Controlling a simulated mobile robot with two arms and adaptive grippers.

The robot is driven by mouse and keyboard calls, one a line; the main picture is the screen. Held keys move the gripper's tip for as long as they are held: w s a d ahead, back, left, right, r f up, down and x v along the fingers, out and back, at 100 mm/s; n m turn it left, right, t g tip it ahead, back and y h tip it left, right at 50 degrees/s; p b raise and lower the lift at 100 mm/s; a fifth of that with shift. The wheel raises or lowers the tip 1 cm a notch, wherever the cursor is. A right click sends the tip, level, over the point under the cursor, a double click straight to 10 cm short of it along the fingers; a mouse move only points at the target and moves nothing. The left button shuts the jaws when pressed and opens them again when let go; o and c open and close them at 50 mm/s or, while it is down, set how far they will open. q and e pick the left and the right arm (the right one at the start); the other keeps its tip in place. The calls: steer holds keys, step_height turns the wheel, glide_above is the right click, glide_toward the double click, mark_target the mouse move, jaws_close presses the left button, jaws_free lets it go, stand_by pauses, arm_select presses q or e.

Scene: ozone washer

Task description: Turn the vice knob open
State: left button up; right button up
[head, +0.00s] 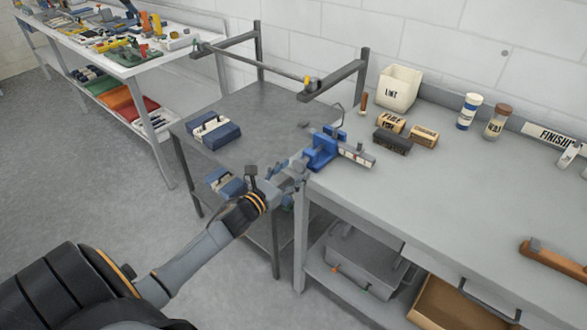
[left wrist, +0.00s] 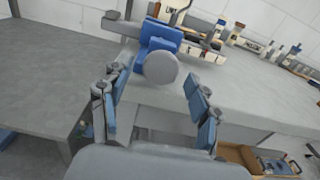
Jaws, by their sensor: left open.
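The blue vice (head: 321,152) is mounted at the left front corner of the grey workbench. In the left wrist view the blue vice (left wrist: 158,36) shows behind its round grey knob (left wrist: 160,67), which faces the camera. My left gripper (head: 291,172) reaches up to the vice from the lower left in the head view. In the left wrist view my left gripper (left wrist: 154,82) is open, with one blue-padded finger on each side of the knob's line. Nothing is held, and I see no contact with the knob. In the head view the gripper hides most of the knob. My right gripper is not in view.
A darker metal table (head: 255,110) with a rail stands left of the workbench (head: 420,190). Small boxes (head: 392,140), a white bin (head: 399,88) and bottles (head: 468,111) stand behind the vice. The bench's middle is clear.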

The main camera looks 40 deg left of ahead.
arm_select(q)
steer(key=shift+w, duration=0.3)
steer(key=c, duration=1.1)
